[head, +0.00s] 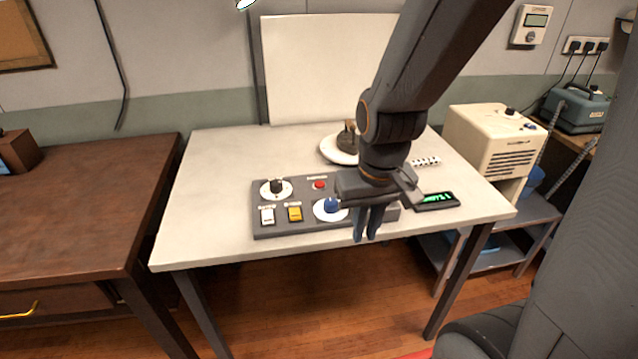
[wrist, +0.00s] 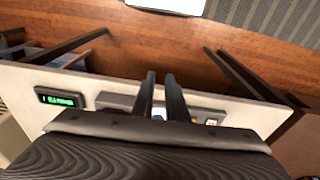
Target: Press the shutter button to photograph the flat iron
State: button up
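The dark flat iron (head: 347,143) stands on a white round plate (head: 330,150) at the back of the table, partly hidden by my arm. A grey control panel (head: 290,231) lies in front. It carries a small red button (head: 319,184), a black knob (head: 277,187), a white switch (head: 267,215), a yellow switch (head: 294,213) and a blue knob (head: 331,205). The labels are too small to read, so I cannot tell which is the shutter. My gripper (head: 366,240) points down near the panel's right front edge, its fingers slightly apart and empty; they also show in the wrist view (wrist: 160,76).
A small display with green characters (head: 435,200) lies right of the panel. A white backdrop board (head: 320,70) stands behind the iron. A cream box (head: 490,140) stands to the right and a brown desk (head: 80,200) to the left. The table's left side (head: 215,180) is clear.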

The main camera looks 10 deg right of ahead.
grip_shut()
dwell(1.4)
notch_tip(320, 180, up, 3)
jog(key=m+t+p, duration=0.8)
send_over(321, 186)
jog(key=shift+y+b, duration=0.3)
notch_tip(321, 186, down, 9)
jog(key=b, duration=0.6)
jog(key=shift+r, duration=0.1)
dwell(0.8)
